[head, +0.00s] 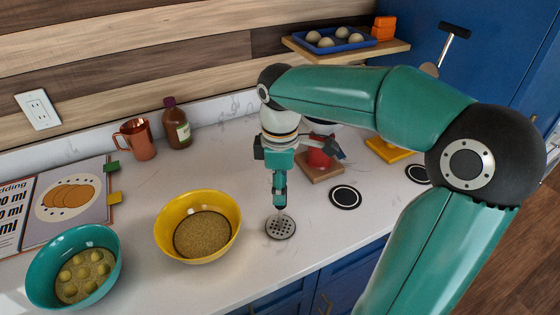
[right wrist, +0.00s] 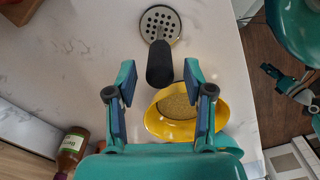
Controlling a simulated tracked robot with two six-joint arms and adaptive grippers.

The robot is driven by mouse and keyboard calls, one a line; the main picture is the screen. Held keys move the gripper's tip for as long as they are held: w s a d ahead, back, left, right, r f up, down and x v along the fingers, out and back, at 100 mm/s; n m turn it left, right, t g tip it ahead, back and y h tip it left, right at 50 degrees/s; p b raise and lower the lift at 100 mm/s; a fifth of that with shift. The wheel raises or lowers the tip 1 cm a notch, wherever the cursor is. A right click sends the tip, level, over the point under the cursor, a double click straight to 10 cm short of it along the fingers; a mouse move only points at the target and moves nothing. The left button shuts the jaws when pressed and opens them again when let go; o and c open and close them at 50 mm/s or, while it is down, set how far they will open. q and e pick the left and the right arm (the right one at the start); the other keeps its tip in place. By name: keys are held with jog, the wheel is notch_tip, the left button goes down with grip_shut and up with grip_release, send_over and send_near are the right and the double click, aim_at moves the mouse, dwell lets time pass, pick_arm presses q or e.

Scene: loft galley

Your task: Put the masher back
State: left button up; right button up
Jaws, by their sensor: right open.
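The masher (head: 280,227) shows its round perforated metal plate on the counter in front of my right gripper (head: 280,190). In the right wrist view the masher (right wrist: 160,23) has a black handle that points toward my right gripper (right wrist: 160,85). That gripper is open, and the handle's end appears between its two fingertips, with a gap on each side. Whether the handle is level with the fingertips I cannot tell. A teal and black part at the right edge of the right wrist view may be my left gripper (right wrist: 290,85); its fingers are unclear.
A yellow bowl (head: 171,240) of grainy food stands just left of the masher, with a teal bowl (head: 35,280) beyond. A copper mug (head: 135,140) and brown bottle (head: 177,127) stand behind. Black ringed discs (head: 345,197) lie to the right. A red item (head: 319,158) is partly hidden behind my wrist.

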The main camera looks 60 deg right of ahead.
notch_tip(320, 180, up, 7)
jog(key=shift+r, duration=0.2)
dwell(0.6)
